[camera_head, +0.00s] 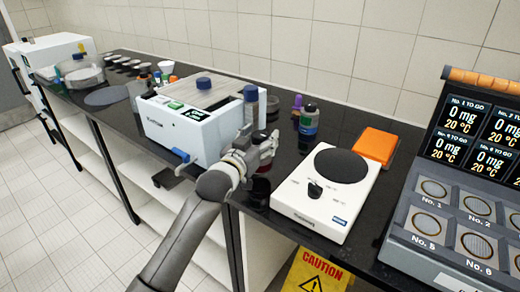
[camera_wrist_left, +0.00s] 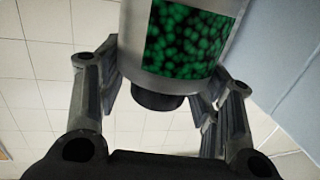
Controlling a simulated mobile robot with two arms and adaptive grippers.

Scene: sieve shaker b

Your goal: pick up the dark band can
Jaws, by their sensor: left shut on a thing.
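The dark band can (camera_wrist_left: 187,45) fills the upper middle of the left wrist view. It has a pale grey body, a dark band with green speckles and a dark cap-like end towards the palm. My left gripper (camera_wrist_left: 165,88) has a finger on each side of it and is shut on it. In the head view my left gripper (camera_head: 262,146) is at the counter's front, right of the white box-shaped machine. It hides most of what it holds there. My right gripper is not in view.
The white machine (camera_head: 190,132) stands close on the left. Behind the gripper are a blue-capped bottle (camera_head: 251,106) and a dark-capped bottle (camera_head: 308,127). A white hotplate (camera_head: 325,196), an orange block (camera_head: 376,146) and a display console (camera_head: 440,215) are to the right.

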